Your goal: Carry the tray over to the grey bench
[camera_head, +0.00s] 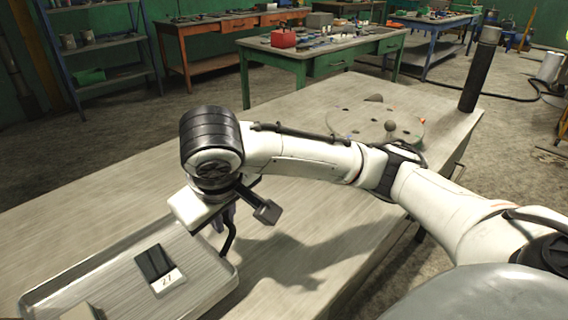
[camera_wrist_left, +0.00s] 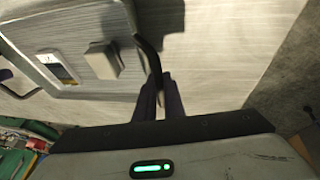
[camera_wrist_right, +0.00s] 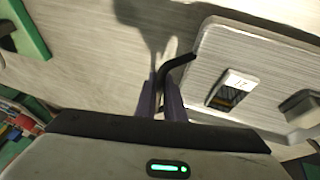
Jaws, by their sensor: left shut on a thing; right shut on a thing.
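The grey metal tray (camera_head: 207,268) is at the lower left of the head view, over the pale grey-brown bench top (camera_head: 110,215). I cannot tell whether it rests there or hangs just above. On it are a dark item with a white card marked 27 (camera_head: 167,280) and a grey block (camera_head: 80,313). My right gripper (camera_head: 224,222) is shut on the tray's black handle (camera_wrist_right: 180,64) at its right end. My left gripper (camera_wrist_left: 160,88) is outside the head view; in the left wrist view it is shut on the other black handle (camera_wrist_left: 150,55).
A round plate with holes (camera_head: 375,124) lies farther back on the bench, with a dark upright cylinder (camera_head: 477,75) at the far corner. Beyond a strip of floor stand a green table (camera_head: 325,62) with a red box and a blue shelf (camera_head: 95,45). The bench middle is clear.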

